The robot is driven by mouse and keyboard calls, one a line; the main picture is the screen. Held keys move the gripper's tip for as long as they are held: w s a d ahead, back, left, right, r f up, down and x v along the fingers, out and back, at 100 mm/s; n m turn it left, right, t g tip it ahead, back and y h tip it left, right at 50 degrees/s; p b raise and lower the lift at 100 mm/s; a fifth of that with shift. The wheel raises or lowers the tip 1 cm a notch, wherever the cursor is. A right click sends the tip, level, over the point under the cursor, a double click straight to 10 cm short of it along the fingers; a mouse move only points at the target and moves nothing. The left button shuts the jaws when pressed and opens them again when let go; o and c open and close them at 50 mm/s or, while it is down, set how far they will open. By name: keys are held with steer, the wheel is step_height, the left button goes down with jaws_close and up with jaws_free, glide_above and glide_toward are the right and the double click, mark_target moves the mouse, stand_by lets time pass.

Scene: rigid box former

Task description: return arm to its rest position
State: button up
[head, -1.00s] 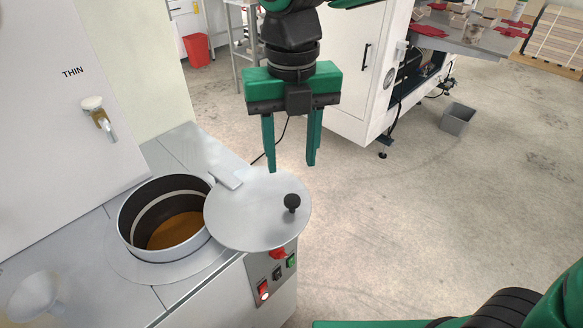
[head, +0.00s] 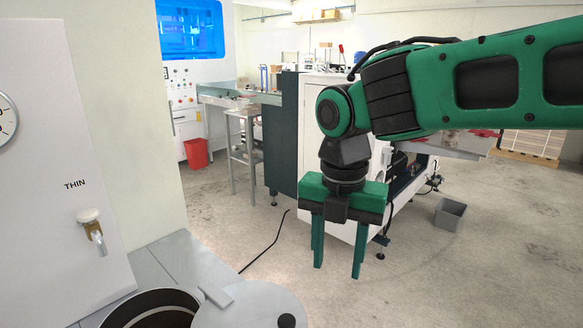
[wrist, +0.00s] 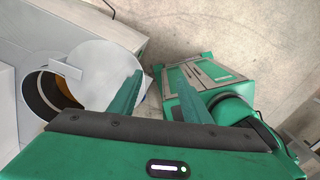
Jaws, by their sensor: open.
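My green arm (head: 460,85) reaches in from the right side of the head view and bends down to my gripper (head: 338,270). The gripper points downward with its two green fingers apart and nothing between them. It hangs in the air to the right of the pot and its lid. In the wrist view my gripper (wrist: 160,100) also shows its fingers spread, with no object held.
A round metal lid (head: 252,306) lies swung aside from an open dark pot (head: 150,308), which also shows in the wrist view (wrist: 50,92). A tap (head: 92,232) sticks out of the white panel. A white machine (head: 312,130), red bin (head: 196,153) and grey bin (head: 449,214) stand behind.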

steer(key=s+d+f+m, duration=0.1)
steer(key=d+f+m, duration=0.1)
steer(key=d+m, duration=0.85)
steer(key=s+d+f+m, duration=0.2)
steer(key=d+m, duration=0.7)
steer(key=d, duration=0.2)
steer(key=s+d+f+m, duration=0.5)
steer(key=s+d+m, duration=0.6)
steer(key=m, duration=0.7)
steer(key=shift+s+d+f, duration=0.15)
steer(key=shift+d, duration=0.1)
steer(key=shift+w+f, duration=0.25)
steer(key=shift+w, duration=0.4)
